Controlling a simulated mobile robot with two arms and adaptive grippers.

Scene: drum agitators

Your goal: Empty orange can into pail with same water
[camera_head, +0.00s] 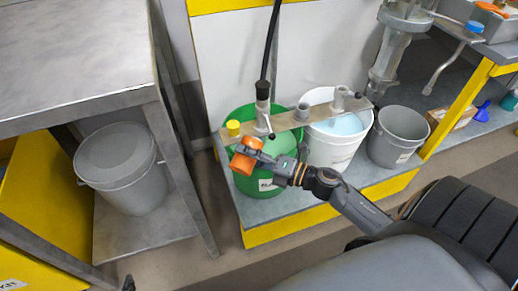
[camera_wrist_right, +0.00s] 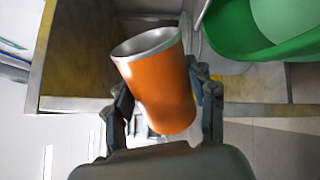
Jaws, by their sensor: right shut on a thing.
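My right gripper (camera_head: 250,153) is shut on the orange can (camera_head: 242,163), a metal cup with a bright rim. In the right wrist view the can (camera_wrist_right: 162,85) sits tilted between the two fingers (camera_wrist_right: 165,100), mouth toward the upper left; its contents are hidden. In the head view the can overlaps the left rim of the green pail (camera_head: 245,195), which holds pale green liquid. The green pail (camera_wrist_right: 235,35) also shows in the right wrist view, apart from the can. A white pail (camera_head: 335,157) with light blue liquid stands to its right. I see no left gripper clearly.
An agitator bar (camera_head: 290,122) with a dark shaft (camera_head: 268,60) crosses above the pails. A grey bucket (camera_head: 398,137) stands right. A yellow-edged platform (camera_head: 330,210) bears the pails.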

